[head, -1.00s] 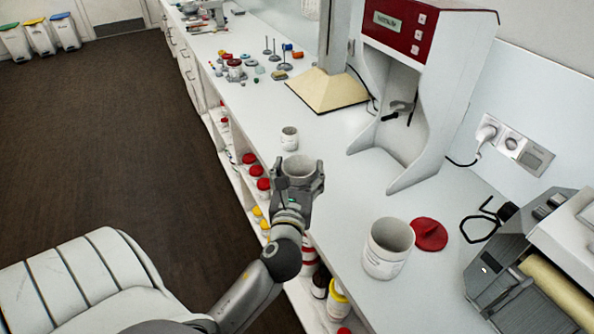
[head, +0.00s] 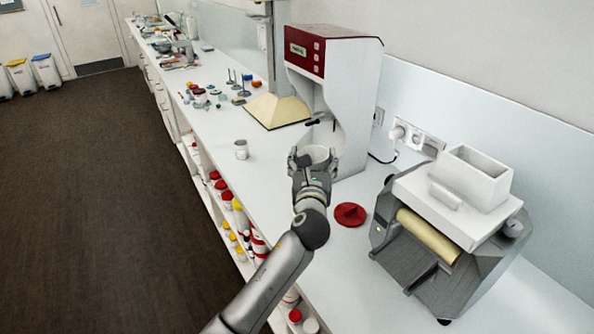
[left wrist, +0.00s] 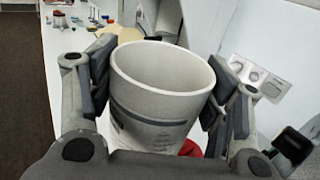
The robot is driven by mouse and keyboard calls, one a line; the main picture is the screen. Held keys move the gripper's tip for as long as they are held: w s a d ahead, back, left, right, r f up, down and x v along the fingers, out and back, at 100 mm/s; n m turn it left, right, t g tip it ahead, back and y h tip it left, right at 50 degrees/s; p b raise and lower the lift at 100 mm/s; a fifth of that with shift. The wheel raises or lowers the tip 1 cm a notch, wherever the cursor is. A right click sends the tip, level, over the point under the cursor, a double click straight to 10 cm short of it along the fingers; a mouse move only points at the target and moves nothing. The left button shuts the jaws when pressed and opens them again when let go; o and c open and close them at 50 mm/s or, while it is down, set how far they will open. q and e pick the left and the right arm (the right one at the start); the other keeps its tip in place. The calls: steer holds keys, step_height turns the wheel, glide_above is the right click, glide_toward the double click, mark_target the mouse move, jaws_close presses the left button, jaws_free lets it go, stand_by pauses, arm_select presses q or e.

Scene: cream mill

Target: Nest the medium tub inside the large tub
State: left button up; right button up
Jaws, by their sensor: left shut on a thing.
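My left gripper (head: 313,161) is shut on the medium tub (head: 318,153), a white open cup held upright with its mouth up. It is above the counter, in front of the red-topped machine. In the left wrist view the tub (left wrist: 160,95) fills the middle between the two fingers, its inside is empty, and a dark band runs across its side. I cannot see the large tub in either view now; my left arm covers the counter left of the red lid (head: 350,214). My right gripper is not in view.
A small white tub (head: 241,149) stands on the counter (head: 220,128) to the left. A roller machine (head: 450,225) stands at the right. The red-and-white machine (head: 333,75) is close behind the held tub. Small items lie farther back.

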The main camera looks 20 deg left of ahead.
arm_select(q)
steer(key=shift+w+a+f+b, duration=0.25)
steer(key=shift+a+f+b, duration=0.1)
steer(key=shift+f+b, duration=0.35)
steer(key=shift+f, duration=0.3)
steer(key=shift+f+b, duration=0.3)
steer(key=shift+b, duration=0.3)
steer(key=f+b, duration=0.1)
steer(key=b, duration=0.1)
steer(key=shift+s+d+f+b, duration=0.1)
steer(key=shift+d+f+b, duration=0.05)
steer(key=shift+f+b, duration=0.2)
steer(key=shift+f, duration=0.75)
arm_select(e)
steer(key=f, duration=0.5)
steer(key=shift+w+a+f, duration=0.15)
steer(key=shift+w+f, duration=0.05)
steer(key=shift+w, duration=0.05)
arm_select(q)
steer(key=shift+r, duration=0.1)
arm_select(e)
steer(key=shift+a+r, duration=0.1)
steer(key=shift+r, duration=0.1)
arm_select(q)
steer(key=shift+p, duration=0.35)
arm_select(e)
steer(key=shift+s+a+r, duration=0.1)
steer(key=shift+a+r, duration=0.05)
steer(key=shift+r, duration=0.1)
